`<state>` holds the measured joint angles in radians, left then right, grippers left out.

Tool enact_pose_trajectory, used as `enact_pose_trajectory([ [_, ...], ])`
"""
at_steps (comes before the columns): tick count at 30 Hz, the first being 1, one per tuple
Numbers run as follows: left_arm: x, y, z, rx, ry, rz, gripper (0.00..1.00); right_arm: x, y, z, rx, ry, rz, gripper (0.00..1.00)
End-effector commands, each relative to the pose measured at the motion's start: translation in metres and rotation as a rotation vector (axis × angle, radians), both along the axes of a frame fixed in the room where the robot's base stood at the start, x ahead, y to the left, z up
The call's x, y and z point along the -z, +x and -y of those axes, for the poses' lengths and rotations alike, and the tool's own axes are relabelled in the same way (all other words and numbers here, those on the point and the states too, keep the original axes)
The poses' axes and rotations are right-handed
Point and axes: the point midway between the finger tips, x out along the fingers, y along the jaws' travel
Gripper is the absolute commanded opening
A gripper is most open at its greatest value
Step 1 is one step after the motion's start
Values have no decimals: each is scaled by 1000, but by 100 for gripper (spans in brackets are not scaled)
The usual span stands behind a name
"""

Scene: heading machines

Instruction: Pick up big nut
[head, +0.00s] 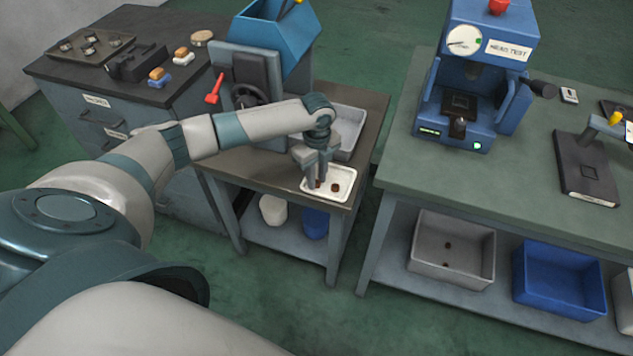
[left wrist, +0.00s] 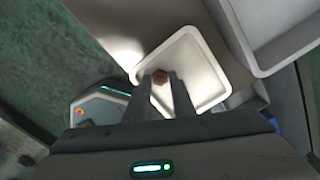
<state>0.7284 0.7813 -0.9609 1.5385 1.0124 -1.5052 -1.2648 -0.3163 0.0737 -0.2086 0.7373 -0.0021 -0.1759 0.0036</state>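A small white tray (head: 350,175) lies on the front of the brown-topped table, with two small brown nuts in it. One nut (head: 335,187) lies right of my left gripper (head: 316,186); the other (head: 319,183) shows at its fingertips. My right gripper is out of view.
A grey bin (head: 347,130) stands just behind the tray. A blue machine (head: 272,35) with a red lever (head: 214,90) stands behind my left arm. A green-topped bench (head: 400,165) with a blue test press (head: 470,125) is to the right, across a narrow gap.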

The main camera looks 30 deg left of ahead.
Motion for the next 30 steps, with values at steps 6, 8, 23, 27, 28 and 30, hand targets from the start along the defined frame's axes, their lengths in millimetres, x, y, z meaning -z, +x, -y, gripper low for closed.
enact_pose_trajectory([
  [6, 3, 0, 0, 0, 0, 1, 22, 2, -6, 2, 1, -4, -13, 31],
  [8, 3, 0, 0, 0, 0, 1, 22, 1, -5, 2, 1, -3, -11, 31],
  [23, 2, 0, 0, 0, 0, 1, 0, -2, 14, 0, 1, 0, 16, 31],
  [27, 2, 0, 0, 0, 0, 1, 0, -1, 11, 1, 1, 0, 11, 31],
  [28, 2, 0, 0, 0, 0, 1, 0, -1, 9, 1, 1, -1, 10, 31],
  [30, 0, 0, 0, 0, 0, 1, 0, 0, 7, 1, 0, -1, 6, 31],
])
